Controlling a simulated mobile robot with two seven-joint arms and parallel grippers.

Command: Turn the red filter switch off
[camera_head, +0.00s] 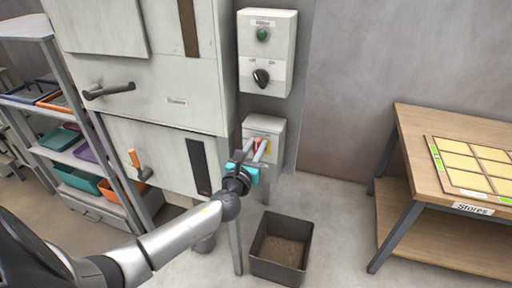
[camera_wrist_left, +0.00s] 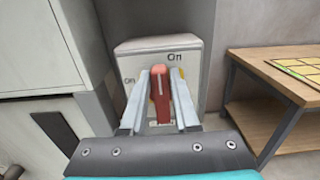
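The red filter switch (camera_wrist_left: 160,90) is on the front of a small grey-white box (camera_head: 278,128) low on the wall. In the wrist view its handle stands nearly upright with a pale line along it. "On" is printed above it to the right; another label at the left is partly hidden. My left gripper (camera_head: 254,148) is at the box, one finger on each side of the handle. In the left wrist view the fingertips (camera_wrist_left: 161,78) are very close to the handle; I cannot tell whether both touch it. My right gripper is not in view.
Above is a control box with a black knob (camera_head: 261,77) and a green button (camera_head: 263,34). A grey cabinet (camera_head: 165,90) stands to the left, with an orange-handled lever (camera_head: 136,160). A dark bin (camera_head: 281,250) is on the floor below. A wooden table (camera_head: 420,150) is at the right.

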